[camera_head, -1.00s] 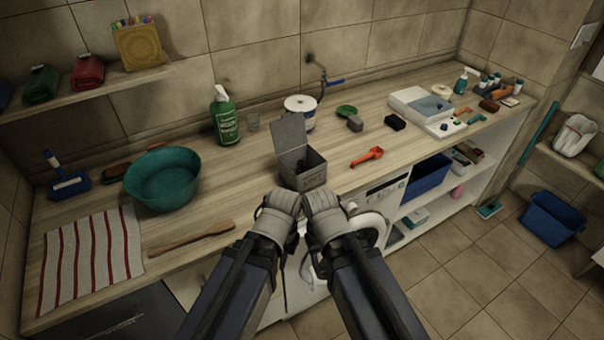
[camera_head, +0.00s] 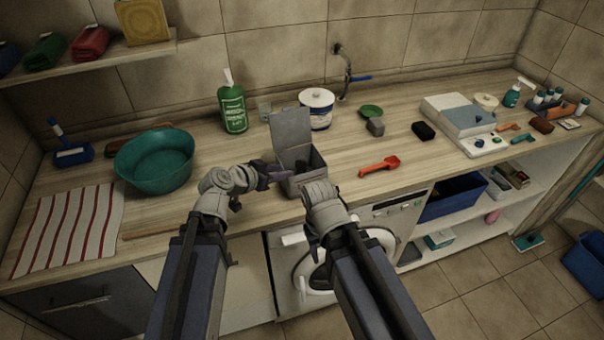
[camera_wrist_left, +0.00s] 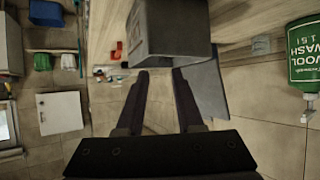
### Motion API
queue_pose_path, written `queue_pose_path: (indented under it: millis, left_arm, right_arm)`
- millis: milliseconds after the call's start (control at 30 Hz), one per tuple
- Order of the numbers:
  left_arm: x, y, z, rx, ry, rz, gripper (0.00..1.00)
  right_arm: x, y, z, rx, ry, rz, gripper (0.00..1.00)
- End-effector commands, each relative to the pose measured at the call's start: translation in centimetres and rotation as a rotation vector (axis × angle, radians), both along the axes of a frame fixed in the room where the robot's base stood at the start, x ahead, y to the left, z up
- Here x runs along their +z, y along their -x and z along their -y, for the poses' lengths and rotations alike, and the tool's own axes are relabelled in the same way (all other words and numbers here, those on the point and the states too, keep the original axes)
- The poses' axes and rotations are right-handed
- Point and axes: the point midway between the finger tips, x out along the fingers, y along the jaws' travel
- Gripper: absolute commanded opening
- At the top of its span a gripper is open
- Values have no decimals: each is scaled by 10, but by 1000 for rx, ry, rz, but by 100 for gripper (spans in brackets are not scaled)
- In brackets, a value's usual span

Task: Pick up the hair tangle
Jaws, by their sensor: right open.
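I cannot make out a hair tangle in either view. A small grey box (camera_head: 306,183) stands on the counter with its lid (camera_head: 290,133) raised; its inside is mostly hidden. My left gripper (camera_head: 278,173) points right, close to the left side of the box. In the left wrist view its two fingers (camera_wrist_left: 160,73) are apart with nothing between them, and the grey box (camera_wrist_left: 170,30) is just beyond the tips. My right gripper (camera_head: 318,192) is at the front of the box, open, with its fingers mostly hidden by the wrist.
A teal basin (camera_head: 155,172), a striped cloth (camera_head: 70,230) and a green wool wash bottle (camera_head: 232,106) are to the left. A white tub (camera_head: 316,108) is behind the box. A red scoop (camera_head: 379,166) lies to its right. The counter between scoop and box is clear.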

Motion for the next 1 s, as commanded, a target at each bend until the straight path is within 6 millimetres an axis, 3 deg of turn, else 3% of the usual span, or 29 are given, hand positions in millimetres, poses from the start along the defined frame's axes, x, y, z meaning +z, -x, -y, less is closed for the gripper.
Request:
queue_pose_path:
  millis: [267,700,1000]
  left_arm:
    - [1,-7,-2,8,4,23,36]
    - [-31,-49,32,5,3,21,36]
    - [-34,-56,36,7,4,21,36]
  right_arm:
    - [-3,0,0,0,0,0,50]
    - [-34,0,0,0,0,0,50]
    - [-37,0,0,0,0,0,50]
